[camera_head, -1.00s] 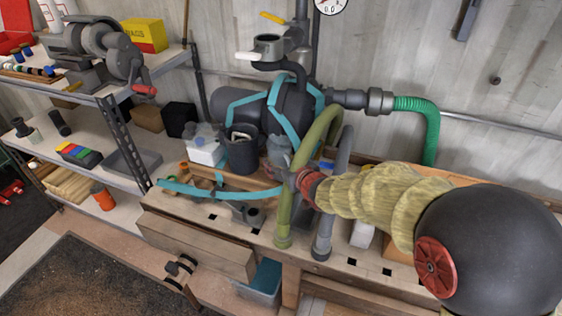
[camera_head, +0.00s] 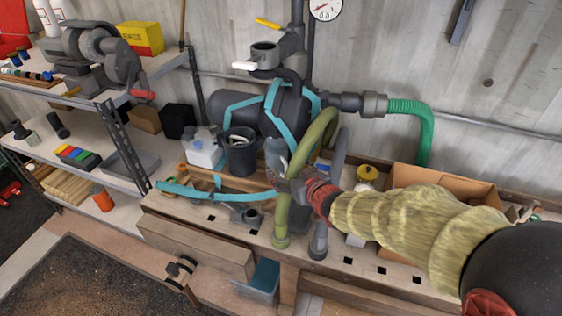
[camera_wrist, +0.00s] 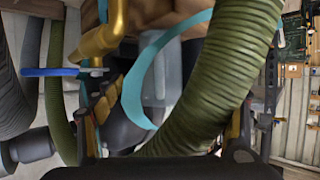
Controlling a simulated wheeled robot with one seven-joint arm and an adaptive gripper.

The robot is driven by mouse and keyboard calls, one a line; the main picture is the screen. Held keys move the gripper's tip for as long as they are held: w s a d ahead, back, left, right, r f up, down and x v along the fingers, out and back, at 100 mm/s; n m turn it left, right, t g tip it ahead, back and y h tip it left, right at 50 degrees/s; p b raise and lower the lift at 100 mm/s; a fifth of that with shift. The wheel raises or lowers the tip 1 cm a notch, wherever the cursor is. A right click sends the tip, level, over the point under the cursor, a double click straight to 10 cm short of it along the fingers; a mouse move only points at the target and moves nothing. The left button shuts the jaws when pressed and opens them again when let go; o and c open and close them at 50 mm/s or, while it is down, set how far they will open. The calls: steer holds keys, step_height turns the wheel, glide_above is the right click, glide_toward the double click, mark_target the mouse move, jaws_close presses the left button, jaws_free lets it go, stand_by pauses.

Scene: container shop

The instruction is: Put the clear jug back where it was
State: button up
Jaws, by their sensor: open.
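A greyish see-through vessel (camera_head: 275,152), which looks like the clear jug, stands at the back of the workbench, right of a dark bucket (camera_head: 240,155). The olive hose (camera_head: 312,145) partly hides it. In the wrist view a pale translucent wall (camera_wrist: 172,75), likely the same jug, shows behind a blue strap and the olive hose (camera_wrist: 225,70). My gripper (camera_head: 290,184) is open in front of and below the jug, close behind the olive hose. Its fingers (camera_wrist: 180,118) show at either side in the wrist view. Whether it touches the jug or hose is unclear.
A grey hose (camera_head: 335,175) stands beside the olive one. Blue straps (camera_head: 225,194) cross the bench front and wrap a dark tank. A white container (camera_head: 203,152) is left of the bucket, and a cardboard box (camera_head: 440,185) is behind my arm.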

steer(key=shift+p+v, duration=0.55)
steer(key=shift+v, duration=1.85)
steer(key=s+d+r+m+g+h, duration=0.2)
steer(key=s+d+r+m+h, duration=0.35)
steer(key=s+d, duration=0.7)
steer(key=s+d+r+g, duration=0.2)
steer(key=s+g, duration=0.2)
steer(key=s, duration=1.1)
steer(key=shift+s+r+g, duration=0.25)
steer(key=shift+g, duration=0.05)
steer(key=shift+c, duration=0.6)
